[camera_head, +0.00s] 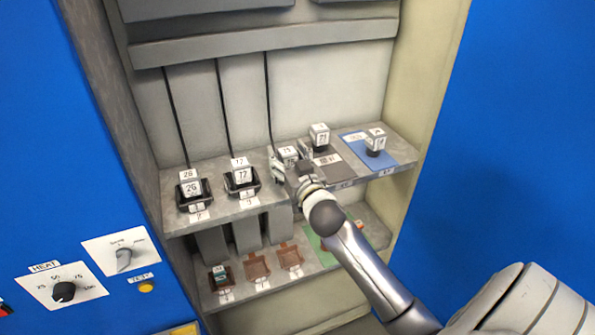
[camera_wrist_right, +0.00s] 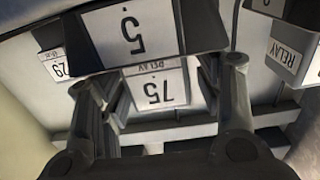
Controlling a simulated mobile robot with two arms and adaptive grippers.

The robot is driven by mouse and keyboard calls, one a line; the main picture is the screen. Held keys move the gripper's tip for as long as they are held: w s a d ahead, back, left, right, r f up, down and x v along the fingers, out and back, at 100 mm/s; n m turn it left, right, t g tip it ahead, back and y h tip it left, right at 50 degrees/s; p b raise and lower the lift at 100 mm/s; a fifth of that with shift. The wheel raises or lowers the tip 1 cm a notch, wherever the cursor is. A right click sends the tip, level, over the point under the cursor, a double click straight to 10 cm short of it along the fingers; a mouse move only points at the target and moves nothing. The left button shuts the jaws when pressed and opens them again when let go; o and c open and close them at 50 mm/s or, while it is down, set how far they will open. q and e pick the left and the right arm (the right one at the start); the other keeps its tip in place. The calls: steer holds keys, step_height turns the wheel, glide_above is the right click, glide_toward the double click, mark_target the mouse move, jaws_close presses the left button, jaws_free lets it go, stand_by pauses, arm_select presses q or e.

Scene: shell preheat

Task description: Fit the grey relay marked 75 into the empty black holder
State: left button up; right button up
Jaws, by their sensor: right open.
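The relay marked 75 (camera_wrist_right: 158,92) shows upside down in the right wrist view, between the two fingers. In the head view a pale relay top (camera_head: 288,152) shows at the third place on the upper shelf, at my right gripper (camera_head: 290,162). The gripper is open, with its fingers on either side of the relay. The gripper hides the space below the relay, so I cannot tell whether it sits in a black holder. My left gripper is not in view.
Two black holders (camera_head: 194,204) (camera_head: 242,190) to the left carry relays. A relay (camera_head: 319,135) stands by a grey mat, another (camera_head: 376,138) on a blue mat (camera_head: 352,138). Brown holders (camera_head: 257,268) and a green mat (camera_head: 318,246) lie on the lower shelf.

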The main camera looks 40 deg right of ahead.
steer(key=b+v, duration=0.2)
steer(key=v, duration=0.9)
steer(key=shift+s, duration=0.35)
steer(key=shift+f, duration=0.15)
steer(key=s+a+f+n+g+y, duration=0.1)
steer(key=s+a+f+g, duration=0.3)
steer(key=f, duration=0.4)
steer(key=s+a+f+n+g+y, duration=0.1)
steer(key=s+a+f+g, duration=0.2)
steer(key=s+f, duration=0.3)
steer(key=s+a+f+n+g+y, duration=0.1)
steer(key=s+a+f+g, duration=0.3)
steer(key=s+f, duration=0.15)
steer(key=s+a+f+n+g+y, duration=0.2)
steer(key=s+a+f+g, duration=0.15)
steer(key=s, duration=0.35)
step_height(320, 180, down, 27)
steer(key=s, duration=0.2)
steer(key=s+d+f+g, duration=0.2)
steer(key=s+d+f, duration=0.1)
steer(key=s+f, duration=1.1)
steer(key=s, duration=0.2)
steer(key=shift+s+f+h, duration=0.25)
steer(key=shift+f+h, duration=0.05)
steer(key=shift+f, duration=0.1)
